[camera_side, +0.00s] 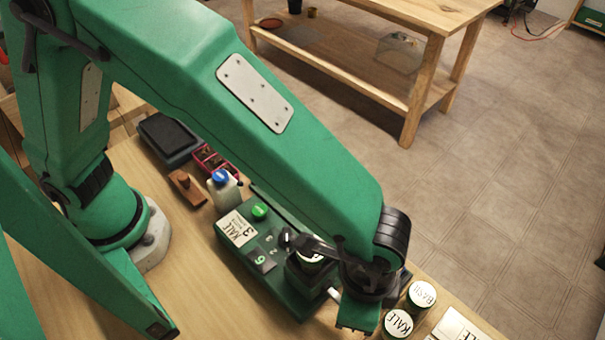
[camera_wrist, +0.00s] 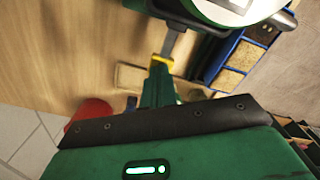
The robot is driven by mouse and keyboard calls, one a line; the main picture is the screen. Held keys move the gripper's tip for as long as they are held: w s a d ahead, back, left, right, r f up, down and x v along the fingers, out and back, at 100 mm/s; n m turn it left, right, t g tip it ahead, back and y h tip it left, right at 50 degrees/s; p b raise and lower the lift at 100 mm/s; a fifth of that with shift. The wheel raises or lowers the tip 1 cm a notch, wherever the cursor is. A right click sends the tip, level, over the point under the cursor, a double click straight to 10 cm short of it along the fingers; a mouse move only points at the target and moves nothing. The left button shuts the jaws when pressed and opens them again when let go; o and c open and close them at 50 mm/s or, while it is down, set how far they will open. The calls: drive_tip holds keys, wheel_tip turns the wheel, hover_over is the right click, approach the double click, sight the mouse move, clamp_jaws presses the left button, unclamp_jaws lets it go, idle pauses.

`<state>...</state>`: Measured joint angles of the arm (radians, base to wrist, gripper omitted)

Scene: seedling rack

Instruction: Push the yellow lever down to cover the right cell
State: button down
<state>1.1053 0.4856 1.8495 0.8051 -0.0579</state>
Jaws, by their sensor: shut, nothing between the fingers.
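A green rack (camera_side: 228,250) with a "KALE 3" label stands on the bench in the side view. In the wrist view a grey bar with a yellow end (camera_wrist: 162,61), apparently the yellow lever, slopes down from the large white lid (camera_wrist: 225,8). My gripper (camera_wrist: 158,72) is shut and empty, its green fingers right at the yellow end. I cannot tell whether they touch. In the side view my gripper (camera_side: 355,318) hides the lever and the right cell.
Jars with KALE (camera_side: 398,322) and BASIL (camera_side: 422,294) lids stand close right of my gripper. A white bottle with a blue cap (camera_side: 222,190) stands behind the rack. The wrist view shows a blue compartment tray (camera_wrist: 240,57) and a red object (camera_wrist: 90,112).

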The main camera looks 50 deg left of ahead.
drive_tip(key=shift+f, duration=0.45)
drive_tip(key=shift+r, duration=3.85)
